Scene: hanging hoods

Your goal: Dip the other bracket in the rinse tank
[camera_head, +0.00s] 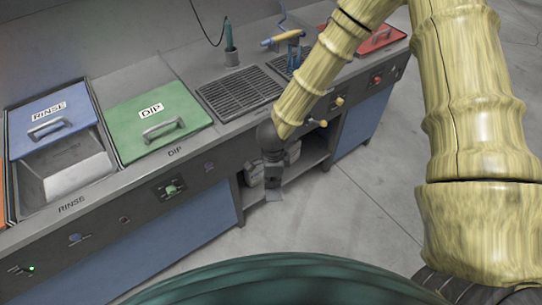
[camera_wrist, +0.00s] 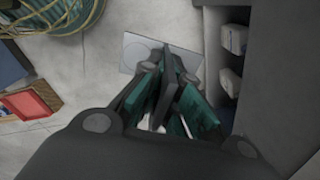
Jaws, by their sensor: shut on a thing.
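The rinse tank (camera_head: 68,172) is at the left of the counter in the head view. Its blue lid (camera_head: 50,117), marked RINSE, covers only the back part, so the front of the steel basin is open. My gripper (camera_head: 273,180) hangs in front of the counter, to the right of the tanks and below the counter top. It is shut on a grey bracket (camera_head: 275,195), whose lower end shows below the fingers. In the wrist view, my gripper (camera_wrist: 168,72) shows close up, with the bracket's pale flat plate (camera_wrist: 140,51) beyond the fingertips.
A green lid (camera_head: 155,122) marked DIP covers the tank beside the rinse tank. A black grate (camera_head: 240,92), a holder with a green-handled tool (camera_head: 231,52) and a red lid (camera_head: 380,38) are further right. Shelves under the counter hold white items (camera_wrist: 233,39).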

